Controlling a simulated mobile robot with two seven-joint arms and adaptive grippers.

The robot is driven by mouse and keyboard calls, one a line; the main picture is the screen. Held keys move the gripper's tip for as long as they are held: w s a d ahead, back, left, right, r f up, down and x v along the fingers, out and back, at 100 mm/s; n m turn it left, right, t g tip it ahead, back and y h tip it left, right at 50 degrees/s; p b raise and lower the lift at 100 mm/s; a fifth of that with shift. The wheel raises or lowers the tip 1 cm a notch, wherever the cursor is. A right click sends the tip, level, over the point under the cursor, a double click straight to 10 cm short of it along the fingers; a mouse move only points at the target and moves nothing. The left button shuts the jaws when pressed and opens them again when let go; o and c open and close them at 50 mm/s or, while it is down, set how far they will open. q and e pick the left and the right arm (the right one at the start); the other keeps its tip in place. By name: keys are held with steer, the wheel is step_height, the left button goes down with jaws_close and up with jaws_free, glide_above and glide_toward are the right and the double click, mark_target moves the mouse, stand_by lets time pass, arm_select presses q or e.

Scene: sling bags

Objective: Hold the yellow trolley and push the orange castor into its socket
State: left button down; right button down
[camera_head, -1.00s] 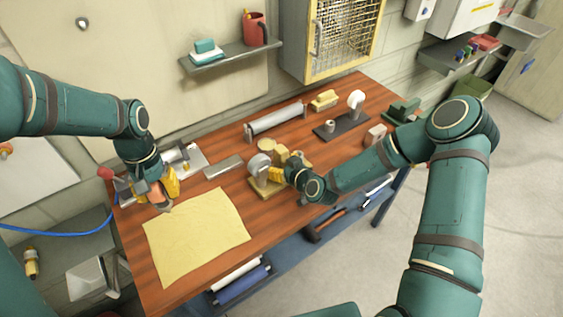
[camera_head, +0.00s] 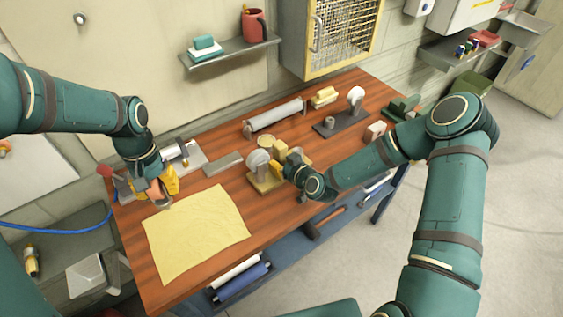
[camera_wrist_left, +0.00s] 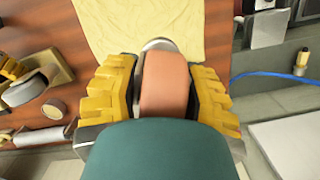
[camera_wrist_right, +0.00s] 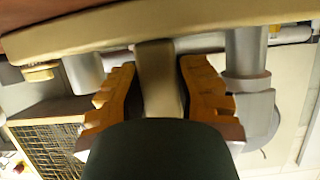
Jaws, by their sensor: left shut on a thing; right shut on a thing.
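My left gripper (camera_head: 160,192) is shut on the orange castor (camera_wrist_left: 166,82), holding it near the left end of the workbench, by the cloth. The castor's orange body and a grey rounded edge beyond it show in the left wrist view. My right gripper (camera_head: 279,168) is shut on a tan post of the yellow trolley (camera_head: 265,184), near mid-bench. In the right wrist view the post (camera_wrist_right: 157,75) runs up between the fingers to the trolley's board (camera_wrist_right: 115,28). A grey wheel (camera_head: 258,160) stands at the trolley's left side. The socket cannot be made out.
A yellow cloth (camera_head: 195,238) lies flat on the front left of the wooden bench (camera_head: 262,222). A grey bar (camera_head: 223,164), a long roller (camera_head: 275,115) and a dark plate with a white wheel (camera_head: 340,122) lie behind. A wall shelf (camera_head: 230,56) hangs above.

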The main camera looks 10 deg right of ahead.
arm_select(q)
steer(key=shift+w, duration=0.1)
stand_by(0.7)
steer(key=w+d+r+n+h, duration=0.1)
steer(key=w+d+n, duration=1.25)
steer(key=d, duration=0.25)
steer(key=w+d+f+n+t, duration=0.1)
steer(key=d+n, duration=0.8)
steer(key=d, duration=1.1)
steer(key=shift+w+d+t, duration=0.4)
steer(key=shift+w+t, duration=0.1)
steer(key=shift+w, duration=0.55)
steer(key=shift+f, duration=2.9)
steer(key=shift+f, duration=2.1)
steer(key=shift+c, duration=2.2)
jaws_free()
